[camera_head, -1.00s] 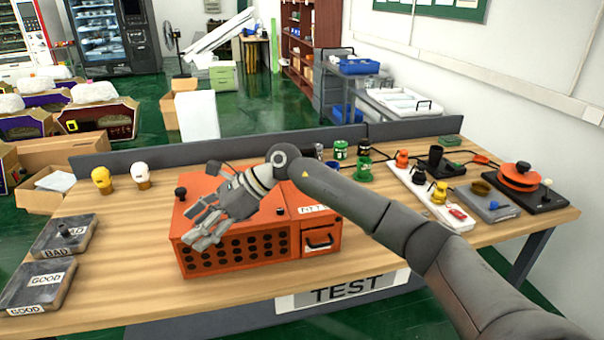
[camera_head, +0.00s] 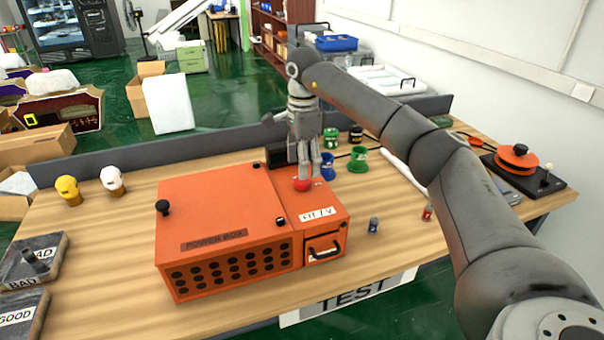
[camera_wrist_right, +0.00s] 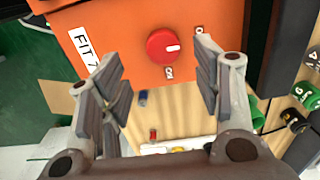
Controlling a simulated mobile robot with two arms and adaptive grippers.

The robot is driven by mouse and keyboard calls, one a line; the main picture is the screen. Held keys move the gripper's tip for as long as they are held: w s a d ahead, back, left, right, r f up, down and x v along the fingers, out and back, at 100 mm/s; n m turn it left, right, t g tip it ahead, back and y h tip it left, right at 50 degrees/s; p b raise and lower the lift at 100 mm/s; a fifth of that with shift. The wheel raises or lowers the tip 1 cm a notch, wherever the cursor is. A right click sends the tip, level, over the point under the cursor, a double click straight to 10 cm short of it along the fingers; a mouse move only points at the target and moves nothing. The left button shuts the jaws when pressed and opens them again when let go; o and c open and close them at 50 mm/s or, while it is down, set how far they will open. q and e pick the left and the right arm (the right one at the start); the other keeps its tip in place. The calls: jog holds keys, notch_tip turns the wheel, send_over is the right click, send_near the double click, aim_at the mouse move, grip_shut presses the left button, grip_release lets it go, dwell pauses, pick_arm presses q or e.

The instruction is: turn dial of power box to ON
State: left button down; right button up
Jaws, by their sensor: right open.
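The orange power box (camera_head: 225,200) stands on the wooden table. Its red round dial (camera_head: 303,185) is on top of the right section and is partly covered by my fingers. In the right wrist view the red dial (camera_wrist_right: 163,46) shows whole, with a white mark pointing to the right. My right gripper (camera_head: 303,172) points down just over the dial. In the wrist view its open fingers (camera_wrist_right: 160,62) are on either side of the dial, with nothing between them. My left gripper is not in view.
Green cups (camera_head: 358,160) stand behind the box on the right. A small blue item (camera_head: 373,225) and a red one (camera_head: 427,212) are on the table to its right. Two bulbs (camera_head: 112,180) stand at the left.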

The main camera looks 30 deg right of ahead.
aim_at(302, 184)
jog(key=f, duration=0.3)
jog(key=shift+w+f, duration=0.15)
jog(key=shift+w, duration=0.15)
jog(key=shift+s+f+p, duration=0.1)
jog(key=shift+f+p, duration=0.2)
jog(key=shift+f, duration=0.55)
jog(key=shift+c, duration=1.2)
jog(key=c, duration=0.8)
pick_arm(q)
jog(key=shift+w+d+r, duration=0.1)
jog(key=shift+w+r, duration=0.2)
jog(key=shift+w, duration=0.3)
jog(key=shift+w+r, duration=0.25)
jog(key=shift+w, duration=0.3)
